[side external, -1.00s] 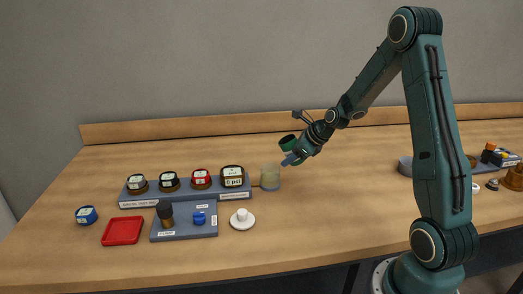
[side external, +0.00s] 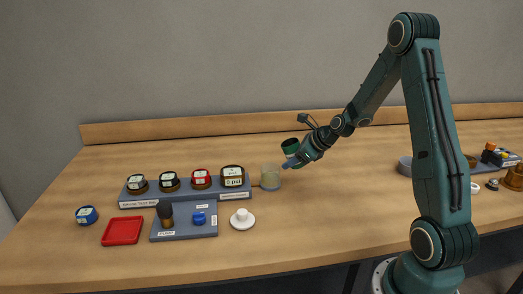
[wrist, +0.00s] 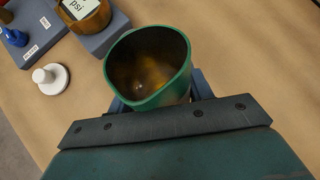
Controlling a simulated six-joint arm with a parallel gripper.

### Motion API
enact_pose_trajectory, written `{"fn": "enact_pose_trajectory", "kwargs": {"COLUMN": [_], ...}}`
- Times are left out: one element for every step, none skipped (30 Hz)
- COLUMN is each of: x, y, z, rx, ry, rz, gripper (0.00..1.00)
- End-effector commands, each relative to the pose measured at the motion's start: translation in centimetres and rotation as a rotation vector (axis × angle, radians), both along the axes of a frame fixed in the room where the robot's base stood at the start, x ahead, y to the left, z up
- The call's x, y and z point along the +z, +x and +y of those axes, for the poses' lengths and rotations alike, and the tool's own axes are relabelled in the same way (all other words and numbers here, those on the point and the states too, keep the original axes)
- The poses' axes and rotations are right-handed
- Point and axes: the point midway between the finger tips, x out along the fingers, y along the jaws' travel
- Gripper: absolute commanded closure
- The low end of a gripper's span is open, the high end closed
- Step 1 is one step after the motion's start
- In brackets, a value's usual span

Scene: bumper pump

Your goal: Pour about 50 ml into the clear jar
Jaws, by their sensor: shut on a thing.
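My gripper (side external: 292,161) is shut on a green cup (side external: 290,146) and holds it above the table, just to the upper right of the clear jar. In the wrist view the green cup (wrist: 150,68) has a dark inside with some amber liquid low in it. The cup looks nearly upright in the side view. The clear jar (side external: 271,178) stands on the table and looks pale yellowish inside; how much it holds is too small to tell. The jar does not show in the wrist view, where the cup and gripper block part of the table.
A grey rack (side external: 185,193) with several round gauges stands left of the jar. In front are a grey tray (side external: 185,232) with a dark-topped item and a blue knob, a white knob on a disc (side external: 242,220), and a red tray (side external: 122,231).

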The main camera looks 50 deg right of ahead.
Motion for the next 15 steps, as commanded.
{"fn": "enact_pose_trajectory", "kwargs": {"x": [-0.3,-0.5,-0.7,-0.9,-1.0,-1.2,-1.2,-1.2,-1.3,-1.3,-1.3,-1.4,-1.4,-1.4,-1.5], "y": [-0.1,-0.2,-0.3,-0.3,-0.4,-0.4,-0.5,-0.5,-0.6,-0.6,-0.7,-0.7,-0.8,-0.8,-0.9], "z": [-0.1,-0.1,-0.2,-0.2,-0.2,-0.3,-0.3,-0.3,-0.4,-0.4,-0.4,-0.5,-0.5,-0.5,-0.6], "rx": [-0.002,-0.001,-0.001,-0.002,-0.003,-0.003,-0.002,-0.002,-0.001,-0.001,-0.002,-0.003,-0.003,-0.003,-0.002], "ry": [0.010,0.016,0.022,0.029,0.034,0.042,0.047,0.052,0.059,0.064,0.071,0.078,0.083,0.089,0.097], "rz": [-0.011,-0.020,-0.032,-0.041,-0.051,-0.064,-0.074,-0.084,-0.098,-0.108,-0.117,-0.131,-0.141,-0.150,-0.162], "gripper": [0.76,0.76,0.76,0.76,0.76,0.76,0.76,0.76,0.76,0.76,0.76,0.76,0.76,0.76,0.76]}}
